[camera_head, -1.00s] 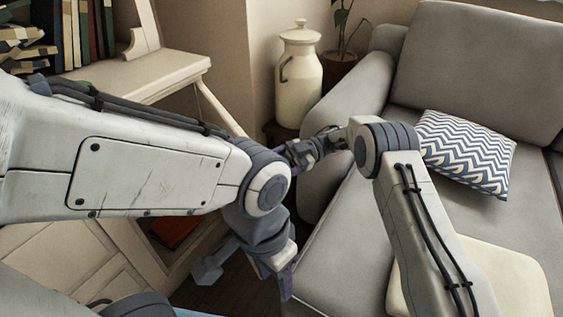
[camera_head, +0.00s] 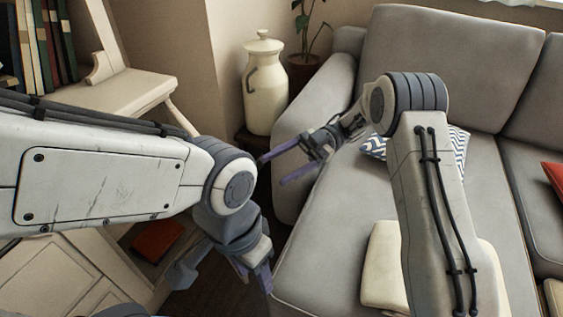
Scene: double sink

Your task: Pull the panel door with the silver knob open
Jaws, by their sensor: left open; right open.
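A cream cabinet with panelled fronts (camera_head: 45,275) fills the lower left, partly hidden behind my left arm. I see no silver knob on the parts that show, so I cannot tell which panel is the door. My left gripper (camera_head: 222,279) hangs at the lower middle, to the right of the cabinet, pointing down with its fingers apart and empty. My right gripper (camera_head: 273,171) is above and right of it, near the sofa arm, with its fingers apart and empty.
A grey sofa (camera_head: 330,235) with cushions takes up the right side. A cream milk can (camera_head: 264,98) stands beside a potted plant (camera_head: 302,70) at the back. A red item (camera_head: 157,240) lies in an open cabinet space. Books (camera_head: 38,45) stand upper left.

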